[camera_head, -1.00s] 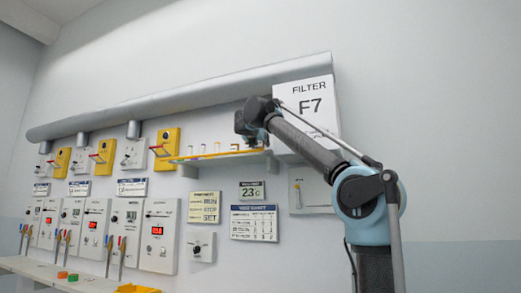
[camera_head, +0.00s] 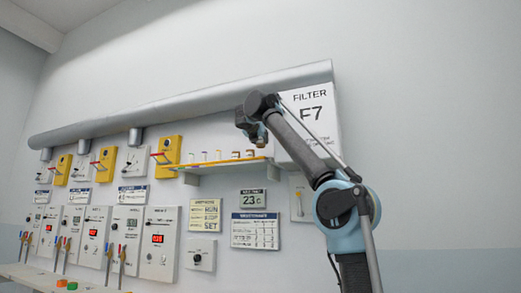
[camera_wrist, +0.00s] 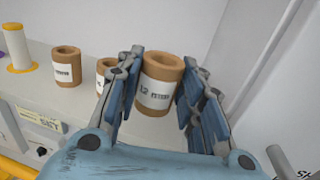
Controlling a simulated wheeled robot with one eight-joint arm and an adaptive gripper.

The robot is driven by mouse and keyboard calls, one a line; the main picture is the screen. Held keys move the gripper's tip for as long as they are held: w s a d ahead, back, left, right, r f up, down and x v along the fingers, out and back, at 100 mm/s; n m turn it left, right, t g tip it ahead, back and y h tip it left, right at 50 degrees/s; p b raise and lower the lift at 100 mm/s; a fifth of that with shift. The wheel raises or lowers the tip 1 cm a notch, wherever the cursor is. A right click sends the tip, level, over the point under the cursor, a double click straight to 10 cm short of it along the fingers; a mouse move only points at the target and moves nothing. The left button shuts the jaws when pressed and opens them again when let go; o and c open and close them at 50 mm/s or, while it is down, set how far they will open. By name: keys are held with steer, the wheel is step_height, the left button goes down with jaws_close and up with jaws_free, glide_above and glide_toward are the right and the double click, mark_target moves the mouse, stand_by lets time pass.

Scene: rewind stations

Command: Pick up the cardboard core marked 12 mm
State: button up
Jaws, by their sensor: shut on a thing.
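The brown cardboard core marked 12 (camera_wrist: 160,82) stands upright between my gripper's blue finger pads in the wrist view. My gripper (camera_wrist: 160,90) is shut on it; the label, partly blurred, faces the camera. In the head view my gripper (camera_head: 257,138) is above the right end of the wall shelf, with a small brown piece of the core (camera_head: 262,139) showing below it. Another brown core (camera_wrist: 66,66) stands on the shelf to the left, and a smaller one (camera_wrist: 104,72) is partly hidden by the left finger.
The shelf (camera_head: 222,167) has a yellow front edge and several small items on it. A yellow-white spool (camera_wrist: 16,48) stands at its far left in the wrist view. The white F7 filter box (camera_head: 318,118) is close to the right of my gripper. A large duct (camera_head: 180,104) runs above.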

steer(key=shift+r, duration=0.9)
steer(key=s+a, duration=0.3)
steer(key=s, duration=0.6)
steer(key=s+a, duration=0.3)
steer(key=s, duration=0.6)
steer(key=shift+s+a, duration=0.2)
steer(key=shift+a, duration=0.15)
